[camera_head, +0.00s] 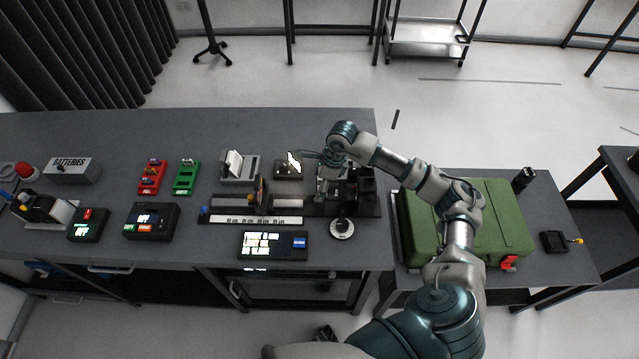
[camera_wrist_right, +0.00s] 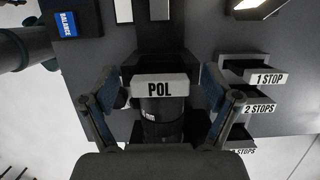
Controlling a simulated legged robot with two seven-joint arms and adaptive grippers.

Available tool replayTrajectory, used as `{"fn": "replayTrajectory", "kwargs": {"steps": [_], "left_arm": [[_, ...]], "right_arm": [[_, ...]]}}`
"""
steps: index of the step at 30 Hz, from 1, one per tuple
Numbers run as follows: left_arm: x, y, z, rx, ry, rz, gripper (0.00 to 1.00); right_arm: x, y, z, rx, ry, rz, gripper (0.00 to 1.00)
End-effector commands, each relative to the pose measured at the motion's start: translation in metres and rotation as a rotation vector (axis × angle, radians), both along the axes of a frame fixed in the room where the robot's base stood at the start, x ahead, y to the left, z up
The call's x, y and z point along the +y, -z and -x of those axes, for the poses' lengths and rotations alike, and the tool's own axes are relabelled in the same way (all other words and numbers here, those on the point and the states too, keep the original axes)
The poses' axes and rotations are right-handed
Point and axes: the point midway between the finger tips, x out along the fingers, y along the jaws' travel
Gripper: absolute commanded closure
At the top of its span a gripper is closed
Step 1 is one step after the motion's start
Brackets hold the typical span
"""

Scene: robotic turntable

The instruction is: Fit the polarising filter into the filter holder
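A white tab marked POL (camera_wrist_right: 158,88) shows in the right wrist view, on a dark part in front of a black cylinder (camera_wrist_right: 160,112). I cannot tell whether this is the polarising filter seated in its holder or a part of the holder. My right gripper (camera_wrist_right: 162,90) has a finger on each side of the tab, with gaps that make it look open. In the head view the right gripper (camera_head: 327,190) is over the dark apparatus at the bench's right end and hides part of it. My left gripper is not in view.
White-fronted pieces marked 1 STOP (camera_wrist_right: 269,79) and 2 STOPS (camera_wrist_right: 259,109) sit right of the gripper. A green case (camera_head: 500,225) stands right of the bench.

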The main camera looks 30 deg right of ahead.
Motion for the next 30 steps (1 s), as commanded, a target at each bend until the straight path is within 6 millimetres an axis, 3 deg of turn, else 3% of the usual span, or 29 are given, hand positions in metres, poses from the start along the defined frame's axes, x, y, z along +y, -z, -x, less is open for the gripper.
{"fn": "replayTrajectory", "kwargs": {"steps": [12,24,30], "left_arm": [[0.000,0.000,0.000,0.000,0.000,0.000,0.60],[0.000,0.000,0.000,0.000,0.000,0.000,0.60],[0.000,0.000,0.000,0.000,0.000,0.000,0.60]], "right_arm": [[-0.002,-0.007,0.000,-0.002,0.001,0.001,0.05],[-0.022,-0.085,0.011,-0.002,0.001,0.000,0.05],[-0.028,-0.109,0.014,0.000,0.001,-0.001,0.05]]}}
